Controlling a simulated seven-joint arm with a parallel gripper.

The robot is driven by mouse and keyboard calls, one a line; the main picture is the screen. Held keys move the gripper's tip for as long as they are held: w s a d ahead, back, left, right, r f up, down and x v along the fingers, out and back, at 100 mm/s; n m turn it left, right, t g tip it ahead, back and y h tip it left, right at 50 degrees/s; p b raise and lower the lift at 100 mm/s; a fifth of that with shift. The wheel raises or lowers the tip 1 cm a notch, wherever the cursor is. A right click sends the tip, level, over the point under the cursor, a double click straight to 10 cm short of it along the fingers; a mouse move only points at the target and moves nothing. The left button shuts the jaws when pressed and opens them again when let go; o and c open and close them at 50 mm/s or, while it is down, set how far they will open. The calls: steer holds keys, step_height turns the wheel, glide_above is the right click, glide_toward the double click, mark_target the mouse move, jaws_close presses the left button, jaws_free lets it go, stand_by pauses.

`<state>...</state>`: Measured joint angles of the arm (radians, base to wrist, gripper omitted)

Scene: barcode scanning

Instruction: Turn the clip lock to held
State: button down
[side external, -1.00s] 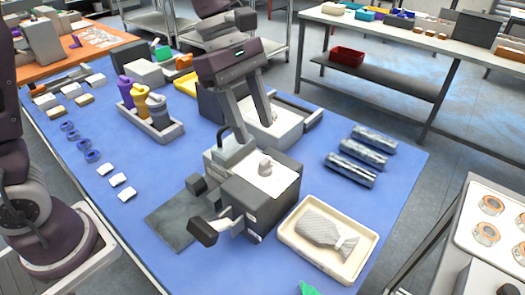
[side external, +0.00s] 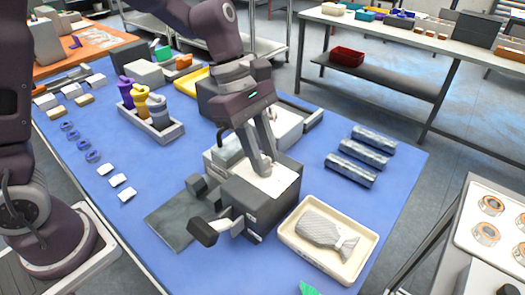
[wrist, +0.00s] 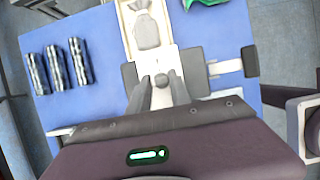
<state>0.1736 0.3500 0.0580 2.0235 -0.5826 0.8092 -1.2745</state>
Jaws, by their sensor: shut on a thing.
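The clip lock appears to be the small grey knob (wrist: 161,79) on the pale top plate (side external: 280,184) of a dark boxy machine (side external: 252,208). My gripper (side external: 267,166) points down at this plate, and in the wrist view its two fingers (wrist: 161,88) stand on either side of the knob, shut on it. In the side view the fingers mostly hide the knob. I cannot read any held marking or tell which way the knob is turned.
A cream tray (side external: 299,251) with a grey patterned packet (side external: 325,230) stands right of the machine. A crank-like handle (side external: 204,231) juts from its front. Several dark wrapped bars (side external: 350,171) lie behind right. A holder with coloured items (side external: 165,131) stands at the back left.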

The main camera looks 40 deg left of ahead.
steer(key=m+g, duration=0.1)
steer(key=m, duration=0.4)
steer(key=shift+w+g, duration=0.2)
steer(key=shift+g, duration=0.2)
steer(key=m+g+y, duration=0.1)
steer(key=m, duration=0.3)
steer(key=shift+d, duration=0.15)
steer(key=m+y, duration=0.1)
steer(key=m, duration=0.1)
steer(key=m+g, duration=0.1)
steer(key=m, duration=0.1)
steer(key=shift+w+d+m+y, duration=0.1)
steer(key=shift+m+y, duration=0.3)
steer(key=shift+m+g+y, duration=0.3)
steer(key=shift+m+y, duration=0.5)
steer(key=shift+m, duration=1.2)
steer(key=shift+d, duration=0.1)
steer(key=c, duration=1.2)
jaws_free()
